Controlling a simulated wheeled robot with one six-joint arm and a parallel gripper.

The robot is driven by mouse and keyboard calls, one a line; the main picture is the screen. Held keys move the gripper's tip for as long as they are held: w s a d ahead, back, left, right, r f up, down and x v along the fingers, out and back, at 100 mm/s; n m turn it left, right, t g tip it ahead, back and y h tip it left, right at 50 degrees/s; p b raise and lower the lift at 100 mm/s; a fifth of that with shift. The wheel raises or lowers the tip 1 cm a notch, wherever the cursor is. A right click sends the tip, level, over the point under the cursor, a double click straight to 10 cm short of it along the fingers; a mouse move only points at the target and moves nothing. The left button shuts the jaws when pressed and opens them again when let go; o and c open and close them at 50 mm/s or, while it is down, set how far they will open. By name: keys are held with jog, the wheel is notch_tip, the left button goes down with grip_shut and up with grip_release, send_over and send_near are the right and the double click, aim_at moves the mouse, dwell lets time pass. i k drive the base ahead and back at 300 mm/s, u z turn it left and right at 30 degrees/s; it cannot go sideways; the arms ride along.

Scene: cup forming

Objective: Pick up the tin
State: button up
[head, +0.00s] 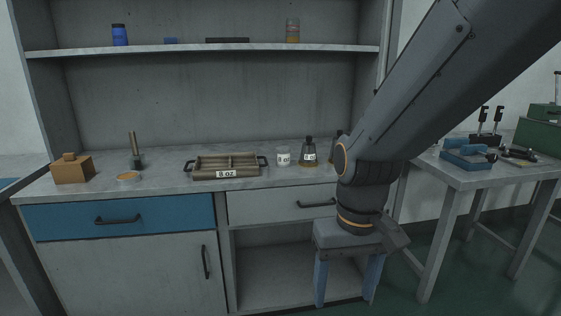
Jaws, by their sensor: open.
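A small, shallow round tin (128,177) with an amber top sits on the worktop (73,198) of the cabinet, toward the left. It stands between a tan block (72,170) and a dark upright tool (135,155), close to both but apart from the block. My gripper (345,292) points down in front of the cabinet, right of centre and far to the right of the tin. Its two blue-grey fingers are apart, with nothing between them. It hangs lower in the picture than the worktop. Nothing covers the tin.
A handled tray (228,180) labelled 8 OZ, a small labelled jar (283,156) and a dark-capped bottle (309,153) stand right of the tin. My arm partly hides another bottle. A shelf (200,48) hangs above. A side table (470,181) with tools stands right.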

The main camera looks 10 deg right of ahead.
aim_at(283, 153)
jog(key=i, duration=1.6)
